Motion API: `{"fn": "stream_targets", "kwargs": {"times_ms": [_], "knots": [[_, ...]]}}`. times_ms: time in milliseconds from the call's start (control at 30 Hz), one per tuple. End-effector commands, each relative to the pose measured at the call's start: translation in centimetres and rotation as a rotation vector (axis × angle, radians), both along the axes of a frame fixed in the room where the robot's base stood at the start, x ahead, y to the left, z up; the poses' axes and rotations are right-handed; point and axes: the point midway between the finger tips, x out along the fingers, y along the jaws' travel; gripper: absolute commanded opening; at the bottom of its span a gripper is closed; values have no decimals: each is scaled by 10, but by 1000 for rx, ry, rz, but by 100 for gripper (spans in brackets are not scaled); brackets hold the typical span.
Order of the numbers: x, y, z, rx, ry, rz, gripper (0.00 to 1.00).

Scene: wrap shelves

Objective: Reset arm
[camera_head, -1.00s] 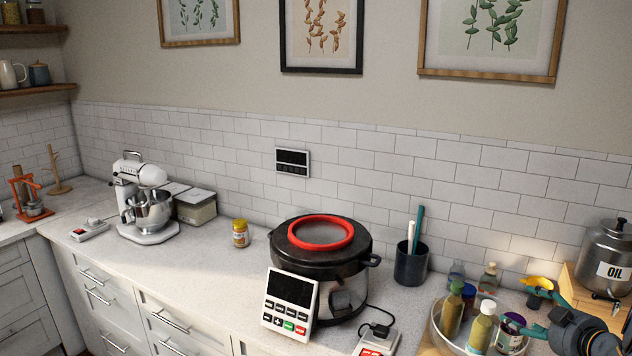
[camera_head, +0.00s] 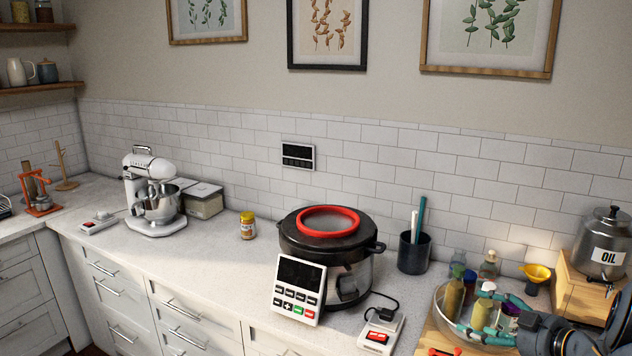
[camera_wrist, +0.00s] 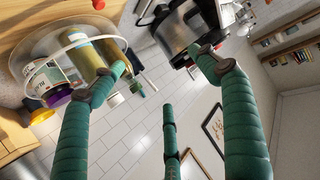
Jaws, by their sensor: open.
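My gripper (camera_head: 492,316) is at the lower right of the head view, in front of a clear bowl of bottles. Its teal fingers are spread apart. In the wrist view my gripper (camera_wrist: 163,75) is open with nothing between the fingers. The left finger there overlaps the bowl (camera_wrist: 28,52) in the picture; I cannot tell whether they touch.
Bottles (camera_head: 455,298) stand in the bowl (camera_head: 437,318). A yellow funnel (camera_head: 537,271) and an oil dispenser (camera_head: 605,243) on a wooden stand are at right. A black cooker (camera_head: 352,281) with a red ring stands left of the bowl.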

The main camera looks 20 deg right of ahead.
Motion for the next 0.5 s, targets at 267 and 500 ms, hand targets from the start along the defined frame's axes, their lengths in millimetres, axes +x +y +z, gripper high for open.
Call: {"fn": "stream_targets", "kwargs": {"times_ms": [267, 500], "knots": [[23, 51, -30, 17, -6, 95, 75], [37, 95, -54, 27, -7, 169, 75]]}}
